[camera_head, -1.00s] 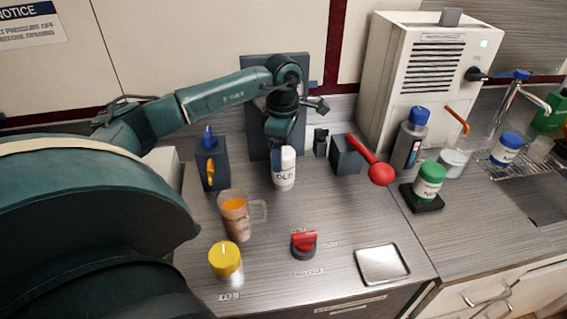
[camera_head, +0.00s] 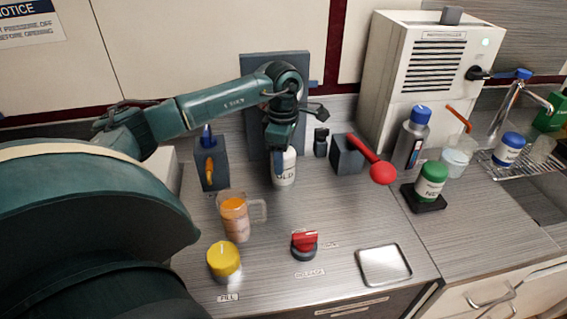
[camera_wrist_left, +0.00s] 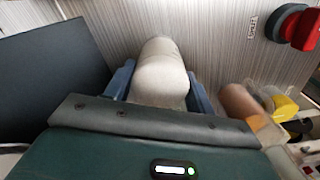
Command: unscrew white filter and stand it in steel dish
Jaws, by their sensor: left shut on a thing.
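The white filter (camera_head: 287,174), marked OLD, is upright in front of a dark grey upright panel (camera_head: 255,66). It also shows in the left wrist view (camera_wrist_left: 162,75) as a white rounded cylinder. My left gripper (camera_head: 280,162) comes down on it from above and is shut on it, with a blue finger on either side. The gripper hides the filter's upper part, so I cannot tell how it is attached there. The steel dish (camera_head: 384,265), a shallow square tray, lies empty at the front right of the counter. My right gripper is not in view.
An orange-filled jug (camera_head: 236,220), a yellow-capped jar (camera_head: 224,262) and a red release knob (camera_head: 304,243) stand in front. A red-ended lever (camera_head: 382,173) juts out at the right. A green-capped filter (camera_head: 431,182) marked NEW stands on a dark base.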

